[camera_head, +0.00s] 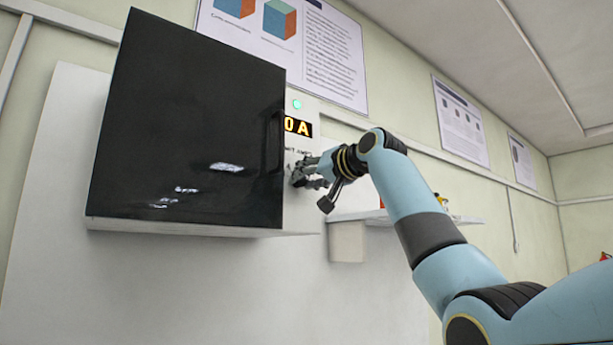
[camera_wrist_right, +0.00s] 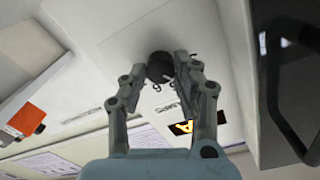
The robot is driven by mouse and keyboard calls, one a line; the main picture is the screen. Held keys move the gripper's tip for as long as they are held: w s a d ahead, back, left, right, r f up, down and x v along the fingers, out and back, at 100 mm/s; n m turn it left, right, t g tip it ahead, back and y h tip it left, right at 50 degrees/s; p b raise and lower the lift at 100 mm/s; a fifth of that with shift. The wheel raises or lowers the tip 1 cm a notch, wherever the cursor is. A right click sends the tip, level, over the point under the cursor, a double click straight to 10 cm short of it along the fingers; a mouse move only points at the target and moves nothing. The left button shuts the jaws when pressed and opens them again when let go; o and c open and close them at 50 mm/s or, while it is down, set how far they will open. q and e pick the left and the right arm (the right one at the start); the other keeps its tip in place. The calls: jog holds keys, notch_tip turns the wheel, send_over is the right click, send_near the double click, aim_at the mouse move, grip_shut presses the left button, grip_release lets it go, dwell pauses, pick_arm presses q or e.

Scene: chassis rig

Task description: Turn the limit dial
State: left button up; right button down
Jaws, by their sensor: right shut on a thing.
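The limit dial (camera_wrist_right: 160,67) is a round dark knob on the pale panel, with printed marks around it. In the right wrist view it sits between the fingertips of my right gripper (camera_wrist_right: 170,68), which is shut on it. In the head view my right gripper (camera_head: 303,172) is at the panel face, right of the black door, and hides the dial. Above it an amber display (camera_head: 298,127) reads "0 A", its left part hidden by the door. My left gripper is not in view.
The black glossy door (camera_head: 185,120) stands out from the cabinet, close to the left of my right gripper. A green lamp (camera_head: 297,104) glows above the display. A pale shelf (camera_head: 450,219) with small items is behind my right arm. Posters (camera_head: 320,55) hang on the wall.

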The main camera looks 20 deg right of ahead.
dwell(0.3)
jog(key=c, duration=1)
grip_release()
jog(key=v, duration=1.2)
